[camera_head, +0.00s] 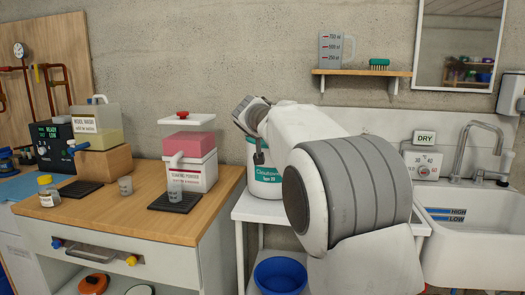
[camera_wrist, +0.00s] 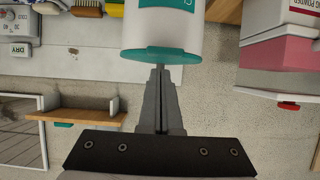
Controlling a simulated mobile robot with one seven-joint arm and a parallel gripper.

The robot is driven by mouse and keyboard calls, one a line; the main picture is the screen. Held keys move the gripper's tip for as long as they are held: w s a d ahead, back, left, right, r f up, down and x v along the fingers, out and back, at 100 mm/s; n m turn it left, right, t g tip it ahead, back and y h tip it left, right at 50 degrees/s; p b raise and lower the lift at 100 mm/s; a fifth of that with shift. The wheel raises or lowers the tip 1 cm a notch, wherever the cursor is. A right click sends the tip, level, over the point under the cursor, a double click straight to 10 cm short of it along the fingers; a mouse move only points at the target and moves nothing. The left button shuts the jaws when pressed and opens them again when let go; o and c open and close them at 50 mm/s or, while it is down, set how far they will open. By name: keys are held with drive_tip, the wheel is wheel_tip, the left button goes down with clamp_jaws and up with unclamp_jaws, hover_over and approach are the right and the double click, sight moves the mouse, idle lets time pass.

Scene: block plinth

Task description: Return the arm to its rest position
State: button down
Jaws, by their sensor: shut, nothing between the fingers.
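My arm reaches across the right half of the head view and hides part of the white side table. My gripper (camera_wrist: 160,72) shows in the wrist view with its two fingers together and nothing between them. In that view, which is upside down, the fingertips lie in front of or near the teal rim of a white tub (camera_wrist: 166,25); I cannot tell whether they touch it.
A wooden cabinet (camera_head: 130,225) at left bears a pink-filled dispenser (camera_head: 190,146), a jug (camera_head: 97,122) and small cups. A wall shelf (camera_head: 350,73) hangs above the arm. A sink (camera_head: 475,240) is at right. A blue basin (camera_head: 280,276) sits low beneath the side table.

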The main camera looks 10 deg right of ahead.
drive_tip(key=s+d+f+g+b, duration=0.1)
drive_tip(key=s+d+f+g, duration=0.15)
drive_tip(key=s, duration=0.95)
drive_tip(key=s+d+f+g+b, duration=0.1)
drive_tip(key=s+d+f, duration=0.2)
drive_tip(key=s, duration=0.9)
drive_tip(key=s+a+f+n+g+y, duration=0.2)
drive_tip(key=s+f, duration=0.4)
drive_tip(key=s, duration=0.6)
drive_tip(key=s+a+f+n+g+y, duration=0.1)
drive_tip(key=s+f+y, duration=0.1)
drive_tip(key=s+f, duration=0.75)
wheel_tip(320, 180, up, 26)
drive_tip(key=s+p, duration=0.2)
drive_tip(key=p, duration=2.2)
drive_tip(key=shift+s+a+n, duration=0.15)
drive_tip(key=shift+s+n, duration=0.15)
drive_tip(key=shift+s, duration=0.1)
